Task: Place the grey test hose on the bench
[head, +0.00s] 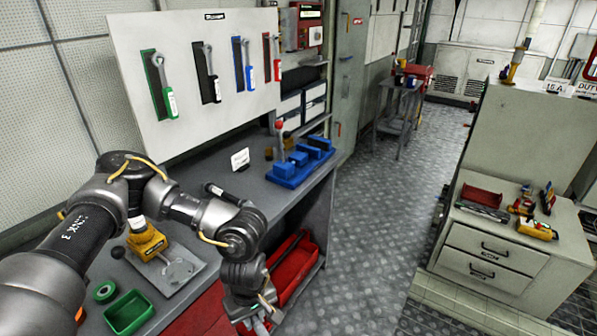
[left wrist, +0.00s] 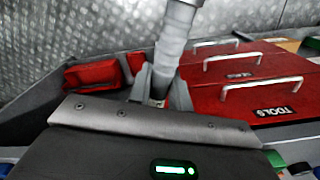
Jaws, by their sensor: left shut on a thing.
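In the left wrist view a grey ribbed hose (left wrist: 172,55) stands between the two fingers of my left gripper (left wrist: 160,90). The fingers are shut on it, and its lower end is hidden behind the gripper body. In the head view my left gripper (head: 258,318) hangs at the bottom edge, beside the front of the bench and low down; the hose cannot be made out there. The grey bench (head: 268,196) runs along the wall, with bare top between its fixtures. My right gripper is not in view.
On the bench are a blue fixture (head: 300,165), a white card (head: 240,158), a yellow device (head: 148,243) and a green tray (head: 129,312). Red tool boxes (left wrist: 255,85) show in the left wrist view. Open chequered floor (head: 375,200) lies right of the bench; a drawer cabinet (head: 500,250) stands beyond.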

